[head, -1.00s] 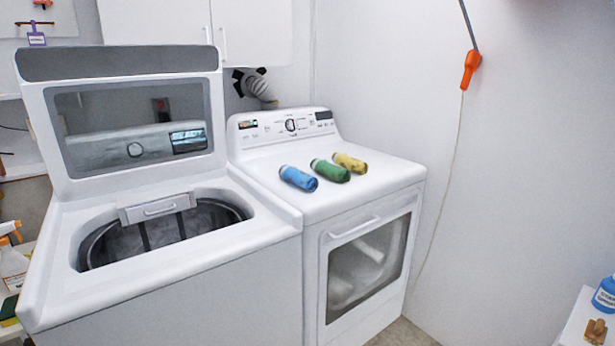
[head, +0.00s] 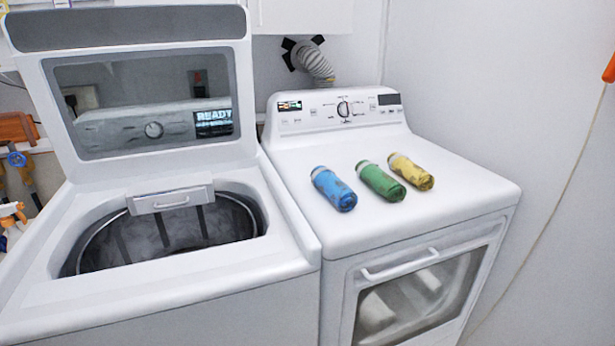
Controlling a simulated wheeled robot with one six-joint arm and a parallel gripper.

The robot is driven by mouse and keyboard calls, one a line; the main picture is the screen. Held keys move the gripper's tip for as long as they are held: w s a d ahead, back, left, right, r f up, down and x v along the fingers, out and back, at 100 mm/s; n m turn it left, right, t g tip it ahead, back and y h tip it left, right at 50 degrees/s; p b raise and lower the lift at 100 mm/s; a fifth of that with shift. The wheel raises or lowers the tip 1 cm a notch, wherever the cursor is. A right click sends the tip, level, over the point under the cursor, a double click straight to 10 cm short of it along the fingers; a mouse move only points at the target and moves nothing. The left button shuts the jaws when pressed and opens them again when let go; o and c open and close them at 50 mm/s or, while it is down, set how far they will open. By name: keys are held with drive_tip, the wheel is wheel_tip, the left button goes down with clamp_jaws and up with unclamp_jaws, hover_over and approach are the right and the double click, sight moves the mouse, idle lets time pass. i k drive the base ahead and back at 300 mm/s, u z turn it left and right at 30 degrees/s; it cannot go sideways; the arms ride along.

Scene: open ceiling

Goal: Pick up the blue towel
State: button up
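The blue towel (head: 334,189) is a rolled cylinder lying on the white top of the dryer (head: 466,191). It is the leftmost of three rolls, near the left side of the dryer top. A green roll (head: 381,182) lies just to its right, and a yellow roll (head: 411,172) lies beyond that. The rolls lie side by side at a slant. My gripper is not in view.
A top-loading washer (head: 290,262) stands to the left with its lid (head: 150,165) raised and its drum (head: 190,222) open. The dryer's front door (head: 415,300) is shut. A wall is close on the right. The dryer top around the rolls is clear.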

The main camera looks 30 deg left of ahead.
sight(343, 197)
drive_tip(key=u, duration=0.55)
drive_tip(key=i, duration=0.75)
drive_tip(key=u, duration=1.25)
drive_tip(key=i, duration=0.45)
drive_tip(key=u, duration=0.4)
